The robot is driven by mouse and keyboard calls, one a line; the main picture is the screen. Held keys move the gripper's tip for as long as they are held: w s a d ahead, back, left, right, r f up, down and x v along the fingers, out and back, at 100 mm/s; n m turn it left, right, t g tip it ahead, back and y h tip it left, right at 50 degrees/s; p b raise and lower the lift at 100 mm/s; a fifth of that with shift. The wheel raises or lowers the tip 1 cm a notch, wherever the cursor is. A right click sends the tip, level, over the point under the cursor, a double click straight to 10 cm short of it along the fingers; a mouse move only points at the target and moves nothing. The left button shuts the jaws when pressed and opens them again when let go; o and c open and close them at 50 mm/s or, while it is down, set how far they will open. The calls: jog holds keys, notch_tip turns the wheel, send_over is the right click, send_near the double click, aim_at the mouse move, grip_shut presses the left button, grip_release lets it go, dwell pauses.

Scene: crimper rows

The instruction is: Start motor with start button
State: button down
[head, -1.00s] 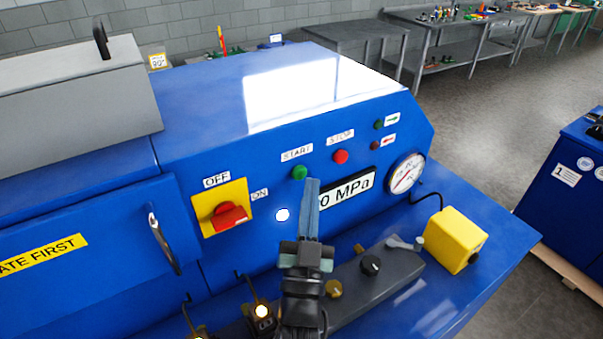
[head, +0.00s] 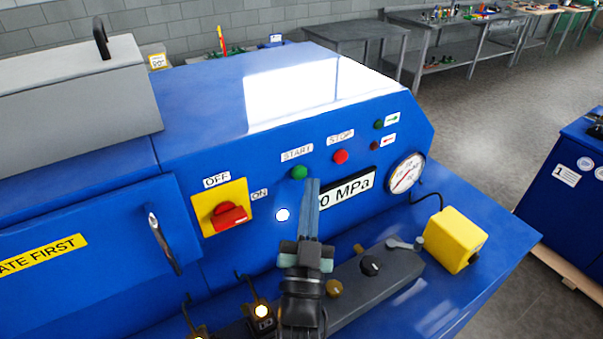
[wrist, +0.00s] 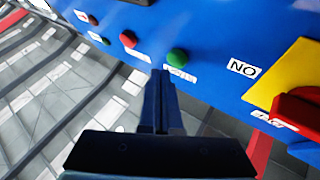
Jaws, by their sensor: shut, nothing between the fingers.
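The green START button (head: 299,172) is on the blue front panel under its START label (head: 297,155). It also shows in the wrist view (wrist: 177,57). The red STOP button (head: 340,156) is to its right, and in the wrist view (wrist: 128,39) it is to the left. My gripper (head: 313,182) is shut and empty. Its fingertips appear just right of and slightly below the green button in the head view. In the wrist view the fingertips (wrist: 160,74) lie close beside the START label. I cannot tell whether they touch the panel.
A red rotary switch (head: 228,215) on a yellow plate is left of the buttons. A pressure display (head: 345,193) and a gauge (head: 406,174) are to the right. A grey control block (head: 390,285) and a yellow box (head: 455,240) stand on the ledge below.

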jog(key=shift+w+a, duration=0.1)
jog(key=shift+w+a, duration=0.15)
jog(key=shift+w, duration=0.1)
jog(key=shift+w+a+b, duration=0.3)
jog(key=shift+w+b, duration=0.05)
jog(key=shift+w, duration=0.05)
dwell(1.0)
jog(key=shift+s, duration=0.1)
jog(key=shift+s+d, duration=0.55)
jog(key=shift+s, duration=0.1)
jog(key=s+d, duration=0.1)
jog(key=s, duration=0.1)
jog(key=s+d+b, duration=0.1)
jog(key=s+d, duration=0.1)
dwell(0.4)
